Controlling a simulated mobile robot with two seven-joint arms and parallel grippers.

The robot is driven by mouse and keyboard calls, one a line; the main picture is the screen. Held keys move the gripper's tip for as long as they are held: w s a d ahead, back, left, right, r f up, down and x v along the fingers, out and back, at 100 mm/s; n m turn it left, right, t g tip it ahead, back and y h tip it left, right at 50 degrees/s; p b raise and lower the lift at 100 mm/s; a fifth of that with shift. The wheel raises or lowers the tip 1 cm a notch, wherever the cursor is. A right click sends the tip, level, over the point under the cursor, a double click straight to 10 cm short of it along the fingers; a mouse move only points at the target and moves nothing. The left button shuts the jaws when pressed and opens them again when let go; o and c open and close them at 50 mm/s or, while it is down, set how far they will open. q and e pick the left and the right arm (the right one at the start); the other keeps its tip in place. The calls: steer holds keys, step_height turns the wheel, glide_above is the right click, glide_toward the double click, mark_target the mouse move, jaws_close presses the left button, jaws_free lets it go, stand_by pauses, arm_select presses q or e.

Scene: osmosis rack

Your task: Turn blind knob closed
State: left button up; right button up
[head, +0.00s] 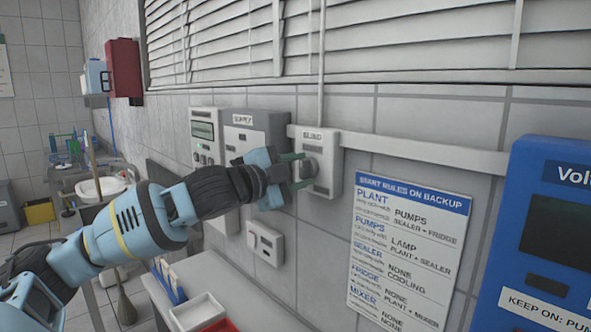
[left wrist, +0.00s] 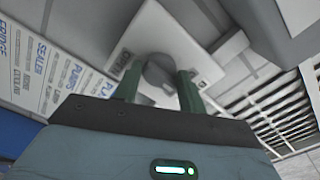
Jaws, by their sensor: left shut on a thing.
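The blind control box (head: 325,148), a pale box with a label reading "BLIND", is on the tiled wall. Its grey round knob (head: 308,168) sits between the green fingers of my left gripper (head: 297,170). In the left wrist view the knob (left wrist: 159,73) is between the two fingers (left wrist: 157,88), and the box face (left wrist: 165,40) shows the word "OPEN" beside it. My left gripper is shut on the knob. The blind (head: 400,45) hangs above with its slats tilted and gaps between them. My right gripper is not in view.
A supply box (head: 255,120) and a panel with a small screen (head: 204,130) are left of the blind box. A rules sheet (head: 408,245) and a blue unit (head: 550,230) are to the right. A counter with a white tray (head: 198,312) is below.

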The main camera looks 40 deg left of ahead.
mark_target(301, 171)
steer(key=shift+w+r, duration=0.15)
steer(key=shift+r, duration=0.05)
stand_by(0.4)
arm_select(q)
steer(key=o, duration=1)
steer(key=shift+c, duration=0.2)
steer(key=shift+s, duration=0.15)
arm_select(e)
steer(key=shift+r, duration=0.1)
arm_select(q)
steer(key=shift+s+a+f, duration=0.1)
steer(key=shift+s, duration=1.65)
steer(key=shift+s+a, duration=0.15)
steer(key=shift+s, duration=0.55)
steer(key=s, duration=0.2)
steer(key=shift+s+a+p, duration=0.1)
steer(key=shift+s+p, duration=0.2)
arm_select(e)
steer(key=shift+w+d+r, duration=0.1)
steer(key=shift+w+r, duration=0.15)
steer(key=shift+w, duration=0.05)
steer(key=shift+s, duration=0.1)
